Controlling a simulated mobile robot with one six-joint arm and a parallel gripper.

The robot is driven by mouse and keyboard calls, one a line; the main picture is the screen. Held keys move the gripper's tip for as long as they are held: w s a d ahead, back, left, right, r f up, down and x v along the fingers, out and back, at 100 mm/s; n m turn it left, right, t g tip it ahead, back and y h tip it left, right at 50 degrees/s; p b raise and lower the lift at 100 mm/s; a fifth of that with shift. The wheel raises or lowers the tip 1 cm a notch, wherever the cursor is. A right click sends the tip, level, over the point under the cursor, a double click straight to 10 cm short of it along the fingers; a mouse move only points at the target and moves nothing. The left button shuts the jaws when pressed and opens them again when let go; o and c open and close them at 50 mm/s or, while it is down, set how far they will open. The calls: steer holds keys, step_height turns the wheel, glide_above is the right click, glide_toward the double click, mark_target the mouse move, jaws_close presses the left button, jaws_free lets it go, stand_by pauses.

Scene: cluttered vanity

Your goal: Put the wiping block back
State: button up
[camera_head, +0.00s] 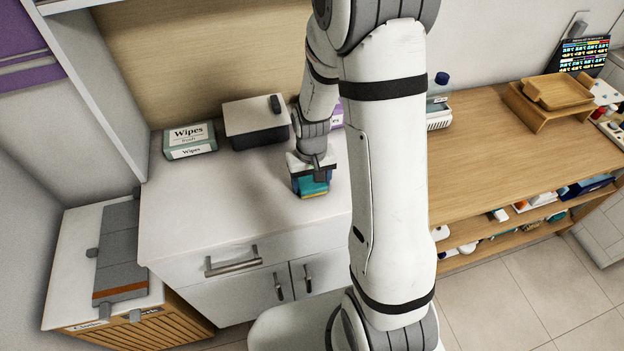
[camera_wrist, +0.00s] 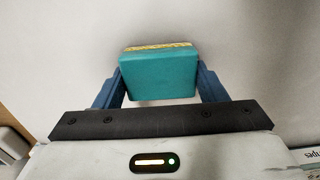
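The wiping block is teal with a thin yellow layer. In the wrist view the block (camera_wrist: 158,75) sits between the two blue fingers of my gripper (camera_wrist: 158,88), with a finger against each side. The fingers look closed on it. I cannot tell whether the block touches the counter or is slightly above it.
A wipes box (camera_head: 190,140) and a dark box with a white lid (camera_head: 256,122) stand at the back of the counter. A purple item is partly hidden behind my arm. A grey panel (camera_head: 122,250) lies on the hamper at left. A wooden shelf unit (camera_head: 480,150) stands at right.

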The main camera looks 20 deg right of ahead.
mark_target(312, 181)
steer(key=o, duration=0.5)
steer(key=shift+c, duration=0.2)
steer(key=shift+w+r, duration=0.1)
steer(key=shift+r, duration=0.45)
step_height(312, 181, up, 11)
steer(key=s+r+t, duration=0.3)
steer(key=s+r, duration=0.7)
steer(key=s, duration=0.5)
steer(key=shift+r, duration=0.25)
steer(key=shift+d, duration=0.1)
